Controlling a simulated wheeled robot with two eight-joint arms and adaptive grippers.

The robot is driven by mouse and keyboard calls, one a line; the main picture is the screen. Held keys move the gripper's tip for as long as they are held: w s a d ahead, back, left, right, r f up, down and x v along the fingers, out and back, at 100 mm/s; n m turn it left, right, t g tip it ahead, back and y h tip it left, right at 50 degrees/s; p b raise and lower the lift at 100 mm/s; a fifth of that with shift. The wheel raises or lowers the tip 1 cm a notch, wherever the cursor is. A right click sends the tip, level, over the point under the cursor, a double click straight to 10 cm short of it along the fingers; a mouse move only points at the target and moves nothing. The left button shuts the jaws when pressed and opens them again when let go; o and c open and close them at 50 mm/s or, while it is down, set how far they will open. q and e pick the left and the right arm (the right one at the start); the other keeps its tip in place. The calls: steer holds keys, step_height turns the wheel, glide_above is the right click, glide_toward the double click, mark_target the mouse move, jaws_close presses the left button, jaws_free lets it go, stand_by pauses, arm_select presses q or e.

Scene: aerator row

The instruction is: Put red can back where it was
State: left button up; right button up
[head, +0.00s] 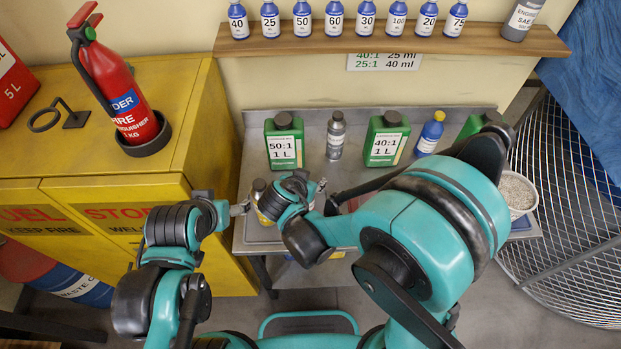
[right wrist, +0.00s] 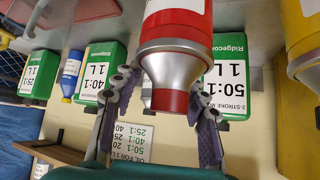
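The red can (right wrist: 178,15), with a silver shoulder and red cap, shows upside down in the right wrist view, which is itself inverted. My right gripper (right wrist: 162,100) has one finger on each side of its shoulder and cap. A gap shows between the left finger and the cap, so the fingers look open around it. The can's far end is out of frame. In the head view my right arm hides the red can, and the right gripper (head: 312,190) is mostly covered.
A yellow can (right wrist: 308,30) stands close beside the red can. Behind are the 50:1 bottle (head: 284,146), a grey bottle (head: 336,136) and the 40:1 bottle (head: 384,140). A shelf (head: 390,42) overhangs the bench. A yellow cabinet (head: 200,130) is at left; a bowl (head: 517,192) at right.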

steer(key=p+v, duration=0.3)
steer(key=v, duration=0.9)
steer(key=s+d+r+n+y, duration=0.1)
steer(key=s+d+r+n, duration=0.1)
steer(key=d, duration=0.7)
steer(key=s+d+r+n+g+y, duration=0.1)
steer(key=s+d+r+n+y, duration=0.1)
steer(key=d, duration=0.8)
steer(key=shift+s+r+n+y, duration=0.3)
steer(key=shift+s+r+n, duration=0.3)
steer(key=shift+s+n, duration=0.15)
